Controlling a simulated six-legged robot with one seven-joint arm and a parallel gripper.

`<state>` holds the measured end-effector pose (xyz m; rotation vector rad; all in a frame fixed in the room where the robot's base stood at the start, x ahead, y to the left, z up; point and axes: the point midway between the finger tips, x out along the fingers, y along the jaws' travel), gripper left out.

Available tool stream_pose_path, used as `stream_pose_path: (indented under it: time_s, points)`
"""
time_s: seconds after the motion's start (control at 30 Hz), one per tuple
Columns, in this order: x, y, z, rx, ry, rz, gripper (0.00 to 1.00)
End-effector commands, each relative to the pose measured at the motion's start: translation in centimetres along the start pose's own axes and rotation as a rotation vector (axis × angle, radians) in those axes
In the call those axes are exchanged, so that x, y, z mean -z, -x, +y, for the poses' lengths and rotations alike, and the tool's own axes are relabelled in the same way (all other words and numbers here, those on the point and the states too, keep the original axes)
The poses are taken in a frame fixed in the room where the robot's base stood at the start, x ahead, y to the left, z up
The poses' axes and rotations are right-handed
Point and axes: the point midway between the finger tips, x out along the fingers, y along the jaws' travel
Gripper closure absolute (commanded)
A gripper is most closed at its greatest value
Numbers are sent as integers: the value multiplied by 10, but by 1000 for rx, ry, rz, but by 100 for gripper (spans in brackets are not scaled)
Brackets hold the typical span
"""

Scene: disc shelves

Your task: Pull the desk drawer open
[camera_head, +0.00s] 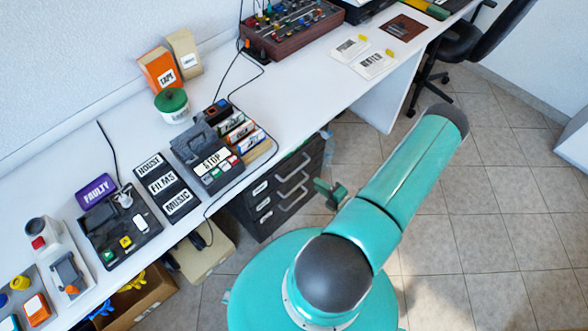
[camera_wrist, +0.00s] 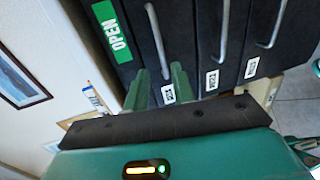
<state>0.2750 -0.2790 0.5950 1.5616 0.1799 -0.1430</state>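The dark drawer cabinet (camera_head: 262,212) stands under the desk in the head view, with several grey bar handles on its front. The drawer fronts look shut. In the wrist view the cabinet front (camera_wrist: 190,40) appears turned, with a green OPEN label (camera_wrist: 112,32) beside the nearest handle (camera_wrist: 157,42). My green gripper (camera_head: 330,194) is just in front of the cabinet in the head view. In the wrist view my gripper (camera_wrist: 160,88) has its two fingers apart, with the end of the nearest handle appearing between them. I cannot tell whether they touch it.
The white desk (camera_head: 300,100) runs above the cabinet, with boxes, cassettes and devices on it. A beige box (camera_head: 203,252) and a cardboard box (camera_head: 140,298) stand under the desk at left. A black chair (camera_head: 465,42) is at the far right. Tiled floor (camera_head: 490,235) is clear at right.

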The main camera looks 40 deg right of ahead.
Motion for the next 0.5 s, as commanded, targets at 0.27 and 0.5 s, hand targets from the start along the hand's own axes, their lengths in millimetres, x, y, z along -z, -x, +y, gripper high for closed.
stream_pose_path:
  time_s: [0.27,0.5]
  points:
    - [0,-54,1,-3,4,6,75]
    - [2,-100,1,-2,4,6,75]
